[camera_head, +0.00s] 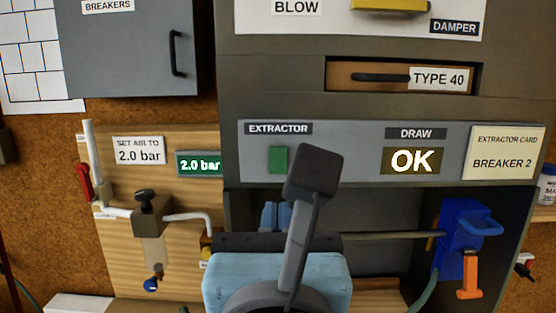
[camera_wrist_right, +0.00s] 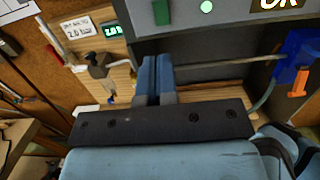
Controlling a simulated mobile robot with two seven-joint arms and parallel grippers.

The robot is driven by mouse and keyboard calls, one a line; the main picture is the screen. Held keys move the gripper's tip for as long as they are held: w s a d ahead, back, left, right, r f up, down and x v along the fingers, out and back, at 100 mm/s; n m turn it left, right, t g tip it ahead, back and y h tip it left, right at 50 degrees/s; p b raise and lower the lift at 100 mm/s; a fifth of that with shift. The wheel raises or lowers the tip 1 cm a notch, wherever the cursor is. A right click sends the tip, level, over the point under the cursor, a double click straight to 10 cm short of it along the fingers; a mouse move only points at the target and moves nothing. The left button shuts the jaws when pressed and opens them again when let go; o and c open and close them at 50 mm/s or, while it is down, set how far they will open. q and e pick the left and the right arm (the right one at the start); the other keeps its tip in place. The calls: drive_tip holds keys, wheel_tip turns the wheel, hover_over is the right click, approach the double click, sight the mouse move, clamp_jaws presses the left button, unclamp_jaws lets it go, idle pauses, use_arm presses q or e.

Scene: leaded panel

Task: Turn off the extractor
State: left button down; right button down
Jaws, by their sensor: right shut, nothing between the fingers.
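The extractor control is a green switch (camera_head: 278,160) under the EXTRACTOR label (camera_head: 278,128) on the grey panel. It also shows at the top of the right wrist view (camera_wrist_right: 161,12), with a pale green round lamp (camera_wrist_right: 207,7) to its right. In the head view my arm hides that lamp. The DRAW display (camera_head: 412,161) reads OK. My right gripper (camera_head: 277,214) is below the green switch and apart from it. Its blue fingers (camera_wrist_right: 155,78) are together with nothing between them. My left gripper is in neither view.
An extractor card (camera_head: 504,152) reads BREAKER 2. The grey BREAKERS box (camera_head: 130,50) is shut at upper left. An air regulator (camera_head: 150,212) with a 2.0 bar display (camera_head: 199,164) is left of the gripper. A blue and orange tool (camera_head: 463,240) hangs at right.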

sight(278, 153)
drive_tip(key=shift+w, duration=0.15)
drive_tip(key=w+p, duration=0.1)
drive_tip(key=w, duration=0.3)
drive_tip(key=w+r+p, duration=0.1)
drive_tip(key=w, duration=0.3)
drive_tip(key=w+p, duration=0.1)
drive_tip(key=w, duration=0.3)
drive_tip(key=shift+w+r, duration=0.3)
drive_tip(key=shift+r, duration=0.05)
drive_tip(key=shift+w, duration=0.55)
drive_tip(key=shift+p, duration=0.3)
